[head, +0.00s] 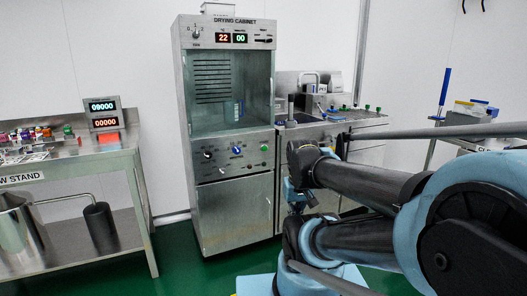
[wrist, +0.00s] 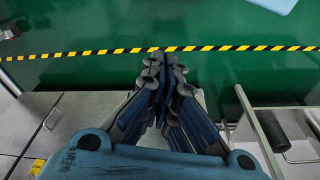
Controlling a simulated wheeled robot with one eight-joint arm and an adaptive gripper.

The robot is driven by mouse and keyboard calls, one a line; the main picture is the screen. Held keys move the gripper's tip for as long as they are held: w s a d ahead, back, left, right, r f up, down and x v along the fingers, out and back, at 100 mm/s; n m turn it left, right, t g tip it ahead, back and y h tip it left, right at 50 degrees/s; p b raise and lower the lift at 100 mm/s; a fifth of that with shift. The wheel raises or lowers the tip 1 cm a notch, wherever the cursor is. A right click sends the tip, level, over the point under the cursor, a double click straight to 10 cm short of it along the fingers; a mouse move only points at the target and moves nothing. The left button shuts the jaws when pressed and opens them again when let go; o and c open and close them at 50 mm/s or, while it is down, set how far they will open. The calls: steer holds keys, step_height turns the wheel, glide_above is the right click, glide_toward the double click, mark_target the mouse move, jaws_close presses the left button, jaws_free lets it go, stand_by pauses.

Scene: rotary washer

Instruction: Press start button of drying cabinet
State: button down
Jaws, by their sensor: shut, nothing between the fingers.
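The drying cabinet (head: 228,135) is a tall steel unit in the middle of the head view, with its name on top. Its displays read 22 and 00. Its lower panel carries a black knob (head: 207,154), a blue knob (head: 236,150) and a green button (head: 264,148) at the right end. I cannot read which control is the start button. My gripper (wrist: 165,60) is shut and empty in the wrist view, above the green floor. In the head view my arm reaches in from the right, to the cabinet's right side, apart from the green button; the fingertips are not clear there.
A steel stand (head: 75,155) with a scale display (head: 103,107) and small coloured items is at left. A sink counter (head: 335,125) adjoins the cabinet's right side, partly behind my arm. A yellow-black floor stripe (wrist: 100,53) crosses the wrist view.

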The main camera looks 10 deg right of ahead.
mark_target(265, 149)
steer(key=shift+d, duration=0.1)
steer(key=w+a+r+m+t+y, duration=0.1)
steer(key=w+r+t, duration=0.15)
steer(key=w, duration=0.95)
steer(key=w+r+m+t, duration=0.1)
steer(key=w+r, duration=0.3)
steer(key=w, duration=0.9)
steer(key=w+d+f+m+t, duration=0.1)
steer(key=w+f, duration=0.2)
steer(key=w, duration=0.9)
steer(key=w+d+f+m+t, duration=0.1)
steer(key=w+f+m+t, duration=0.1)
steer(key=w, duration=1)
steer(key=shift+w+f+y, duration=0.4)
steer(key=shift+f, duration=0.1)
steer(key=shift+w, duration=0.1)
steer(key=shift+w+a, duration=0.45)
steer(key=shift+w, duration=0.9)
steer(key=shift+w+a, duration=0.4)
steer(key=shift+w, duration=0.95)
steer(key=shift+w+a, duration=0.45)
steer(key=shift+w, duration=0.9)
